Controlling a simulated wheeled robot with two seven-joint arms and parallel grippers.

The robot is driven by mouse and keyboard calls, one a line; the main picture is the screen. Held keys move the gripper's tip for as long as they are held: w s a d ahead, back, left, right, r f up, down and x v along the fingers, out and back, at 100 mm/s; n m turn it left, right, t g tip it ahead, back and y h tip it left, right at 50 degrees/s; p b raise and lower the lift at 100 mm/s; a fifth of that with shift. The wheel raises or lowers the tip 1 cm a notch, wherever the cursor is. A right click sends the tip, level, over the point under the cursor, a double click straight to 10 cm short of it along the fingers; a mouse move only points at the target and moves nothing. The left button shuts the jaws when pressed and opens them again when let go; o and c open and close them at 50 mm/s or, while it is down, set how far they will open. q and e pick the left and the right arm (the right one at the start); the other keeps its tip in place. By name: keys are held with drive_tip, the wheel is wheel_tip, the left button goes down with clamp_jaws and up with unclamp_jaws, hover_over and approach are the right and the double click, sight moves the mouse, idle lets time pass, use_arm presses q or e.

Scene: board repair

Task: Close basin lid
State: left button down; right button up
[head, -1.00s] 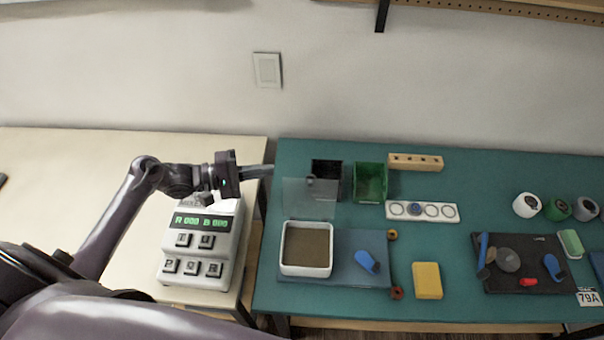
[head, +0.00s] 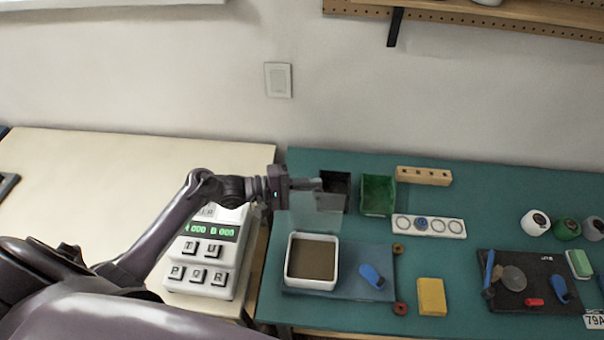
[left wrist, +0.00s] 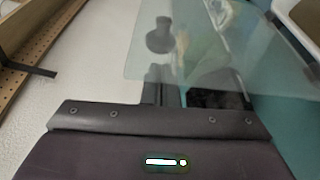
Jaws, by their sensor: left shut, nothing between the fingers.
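The white basin (head: 289,262) sits on a blue mat at the left part of the green table, with a brown surface inside. Its clear lid (head: 300,218) stands raised at the basin's back edge, so the basin is open. The lid (left wrist: 215,60) also shows as a see-through pane in the left wrist view, with a dark round knob (left wrist: 160,38). My left gripper (head: 318,185) is shut and empty, at the lid's upper edge. I cannot tell whether it touches the lid. A corner of the basin (left wrist: 307,22) shows there at top right. My right gripper is not in view.
A black bin (head: 338,184) and a green bin (head: 378,194) stand just right of the lid. A blue clip (head: 372,276) lies on the mat (head: 350,288) beside the basin. A keypad device (head: 207,256) stands on the pale table to the left.

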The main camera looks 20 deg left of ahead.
sight(308, 192)
use_arm(q)
drive_tip(key=shift+s+d+r, duration=0.1)
drive_tip(key=shift+s+r, duration=0.05)
drive_tip(key=shift+s, duration=0.3)
drive_tip(key=shift+s+d+r, duration=0.1)
drive_tip(key=shift+s+r, duration=0.05)
drive_tip(key=shift+s, duration=0.25)
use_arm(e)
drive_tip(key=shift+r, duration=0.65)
use_arm(q)
drive_tip(key=shift+s, duration=0.1)
